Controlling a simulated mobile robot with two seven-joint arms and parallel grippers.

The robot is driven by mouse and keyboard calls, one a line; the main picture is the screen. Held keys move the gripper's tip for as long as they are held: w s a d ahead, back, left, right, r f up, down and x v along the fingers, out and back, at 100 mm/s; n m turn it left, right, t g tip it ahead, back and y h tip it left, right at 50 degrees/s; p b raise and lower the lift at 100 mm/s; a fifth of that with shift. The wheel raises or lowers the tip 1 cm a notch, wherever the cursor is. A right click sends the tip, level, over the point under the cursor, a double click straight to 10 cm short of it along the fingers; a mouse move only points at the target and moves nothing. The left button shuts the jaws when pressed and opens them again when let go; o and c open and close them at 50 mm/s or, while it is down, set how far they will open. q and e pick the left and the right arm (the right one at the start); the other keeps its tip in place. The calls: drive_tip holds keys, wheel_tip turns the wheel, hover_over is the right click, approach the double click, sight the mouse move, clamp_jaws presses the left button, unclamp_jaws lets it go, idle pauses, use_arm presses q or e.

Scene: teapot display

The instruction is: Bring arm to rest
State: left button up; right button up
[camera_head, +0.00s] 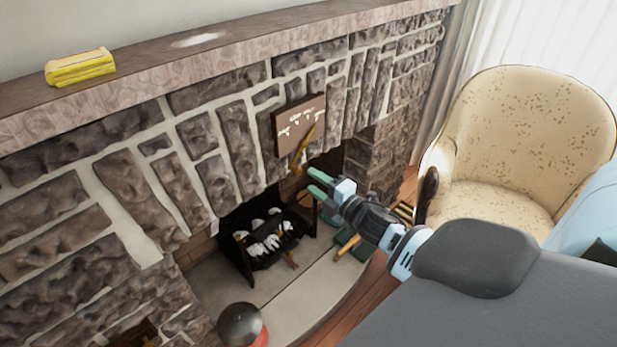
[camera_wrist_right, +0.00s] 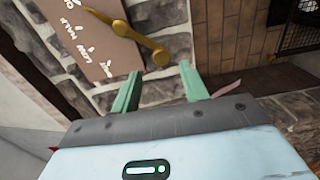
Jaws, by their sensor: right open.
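My right arm reaches in from the lower right in the head view. Its gripper (camera_head: 313,181) has green fingers, spread apart with nothing between them. It is in front of the stone fireplace, just below a brown plaque (camera_head: 299,118). A golden object (camera_head: 301,152) hangs at the plaque's lower edge. In the right wrist view the open fingers (camera_wrist_right: 160,72) are apart and empty, with the plaque (camera_wrist_right: 82,40) and the golden object (camera_wrist_right: 120,28) beyond them. My left gripper is not in view.
A stone mantel (camera_head: 215,64) runs across the top, with a yellow block (camera_head: 80,68) on it. A black grate (camera_head: 245,268) stands in the fireplace. A dark ball-topped object (camera_head: 240,325) is on the hearth. A cream armchair (camera_head: 530,125) stands at the right.

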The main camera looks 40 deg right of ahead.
drive_tip(key=shift+s, duration=0.3)
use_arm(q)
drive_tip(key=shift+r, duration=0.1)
use_arm(e)
drive_tip(key=s+a+f+m+g+p, duration=0.2)
drive_tip(key=s+a+f+m, duration=0.35)
drive_tip(key=s, duration=0.45)
drive_tip(key=s+a+f+m+g+p, duration=0.35)
drive_tip(key=s+a+f, duration=0.2)
drive_tip(key=s, duration=0.35)
use_arm(q)
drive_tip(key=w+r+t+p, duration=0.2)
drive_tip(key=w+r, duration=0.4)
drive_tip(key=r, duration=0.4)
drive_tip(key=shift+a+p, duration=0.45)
drive_tip(key=shift+p, duration=0.1)
use_arm(e)
drive_tip(key=s+a+m+g, duration=0.2)
drive_tip(key=s+a, duration=0.3)
drive_tip(key=s, duration=0.4)
drive_tip(key=s+a+m+g, duration=0.1)
drive_tip(key=s+a+m, duration=0.4)
drive_tip(key=s, duration=0.5)
drive_tip(key=shift+s+a+r+m+g+y, duration=0.2)
drive_tip(key=shift+a+m+g+y, duration=0.1)
drive_tip(key=shift+a+g+y, duration=0.1)
drive_tip(key=shift+d, duration=0.1)
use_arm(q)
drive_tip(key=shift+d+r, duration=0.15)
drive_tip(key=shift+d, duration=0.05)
